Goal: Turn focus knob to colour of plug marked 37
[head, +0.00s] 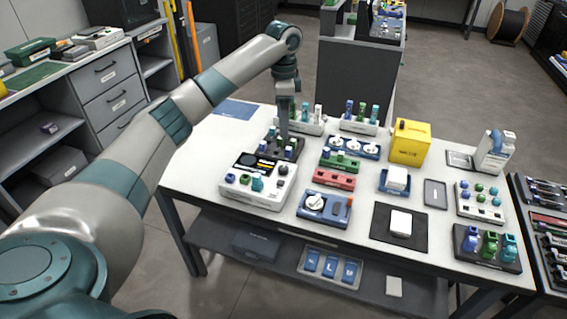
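A blue unit with a large white round knob (314,202) sits at the front middle of the table. A blue strip (352,148) with several white dials stands further back. I cannot tell which is the focus knob. Coloured plugs stand in a white rack (359,127) at the back and in a dark holder (487,247) at the front right. Their markings are too small to read, so I cannot pick out 37. My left gripper (284,137) points down at the dark block (270,144) with coloured pegs; its fingertips are too small to judge. My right gripper is not in view.
A white console (258,187) with a dark screen and coloured knobs stands at the left front. Red (334,178) and green (340,162) racks, a yellow box (410,143) and a white microscope-like device (495,152) crowd the table. The table's left end is mostly bare.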

